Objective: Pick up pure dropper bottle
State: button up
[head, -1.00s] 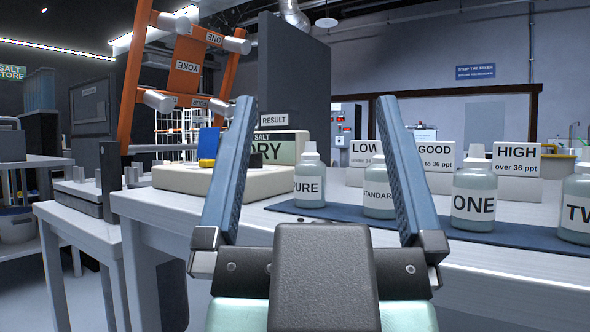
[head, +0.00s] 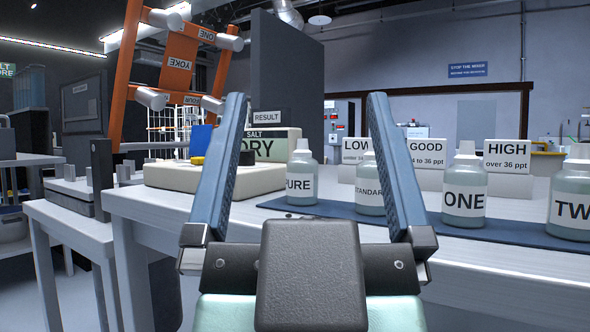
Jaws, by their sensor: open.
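The pure dropper bottle (head: 301,181) stands upright on a dark blue mat (head: 484,226) on the white table. My gripper (head: 306,98) is open and empty in the foreground. Its two blue fingers point up and forward, and in the picture the bottle shows between them. The bottle is beyond the fingers and nothing is seen touching it.
Right of it on the mat stand the STANDARD bottle (head: 369,190), the ONE bottle (head: 464,190) and the TWO bottle (head: 571,208). LOW, GOOD and HIGH (head: 507,157) signs stand behind. An orange yoke frame (head: 178,62) rises at the left.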

aim_at(301, 172)
jog(key=i+j+z, duration=0.15)
jog(key=j+z, duration=0.15)
jog(key=j, duration=0.15)
jog(key=i+j+z, duration=0.1)
jog(key=j+z, duration=0.25)
jog(key=j, duration=0.15)
jog(key=j+z, duration=0.3)
jog(key=j, duration=0.15)
jog(key=k, duration=0.45)
jog(key=i+j, duration=0.1)
jog(key=i, duration=0.4)
jog(key=l+z, duration=0.05)
